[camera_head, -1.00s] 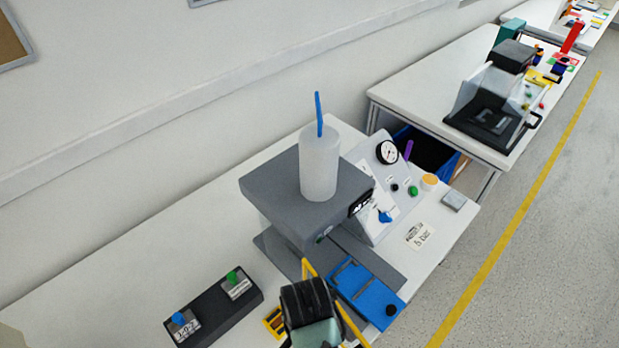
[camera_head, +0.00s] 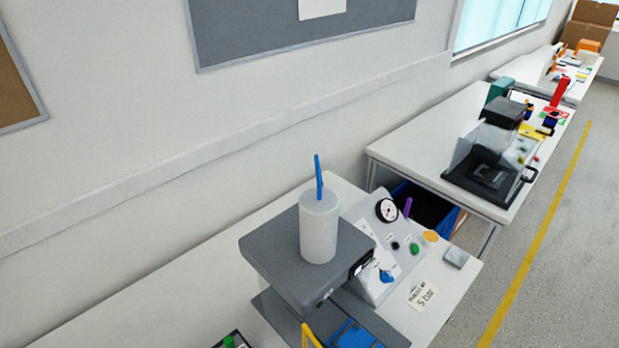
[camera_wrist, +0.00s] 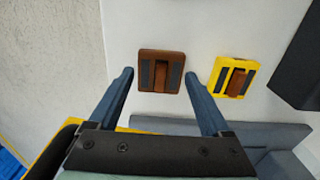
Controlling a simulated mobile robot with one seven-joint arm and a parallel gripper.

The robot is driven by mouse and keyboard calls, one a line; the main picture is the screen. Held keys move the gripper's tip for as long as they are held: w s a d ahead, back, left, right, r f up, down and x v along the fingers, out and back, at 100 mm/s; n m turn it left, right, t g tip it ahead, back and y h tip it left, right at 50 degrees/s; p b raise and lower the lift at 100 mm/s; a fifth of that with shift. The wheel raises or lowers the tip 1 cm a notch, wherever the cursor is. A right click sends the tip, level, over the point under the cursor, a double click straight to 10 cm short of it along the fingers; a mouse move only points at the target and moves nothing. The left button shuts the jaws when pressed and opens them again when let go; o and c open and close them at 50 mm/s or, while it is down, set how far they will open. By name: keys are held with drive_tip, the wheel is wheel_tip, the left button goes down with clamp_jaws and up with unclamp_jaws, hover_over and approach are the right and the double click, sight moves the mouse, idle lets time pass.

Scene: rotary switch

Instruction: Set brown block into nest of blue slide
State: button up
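The brown block (camera_wrist: 160,71), with two dark strips on top, lies on the white table in the wrist view. My gripper (camera_wrist: 158,72) is open, and its two blue-grey fingers are spread to the left and right of the block. No contact shows, and the height of the fingertips over the block is hard to judge. The blue slide (camera_head: 352,336) shows only in part at the bottom edge of the head view, below the grey machine. Its nest is not visible. My gripper is not clearly visible in the head view.
A yellow block (camera_wrist: 234,77) with a brown middle lies just right of the brown block. The grey machine (camera_head: 290,250) carries a white cylinder (camera_head: 318,228), with a gauge panel (camera_head: 376,235) beside it. A dark edge stands at the right of the wrist view.

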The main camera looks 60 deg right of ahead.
drive_tip(key=c, duration=1)
drive_tip(key=shift+r, duration=0.1)
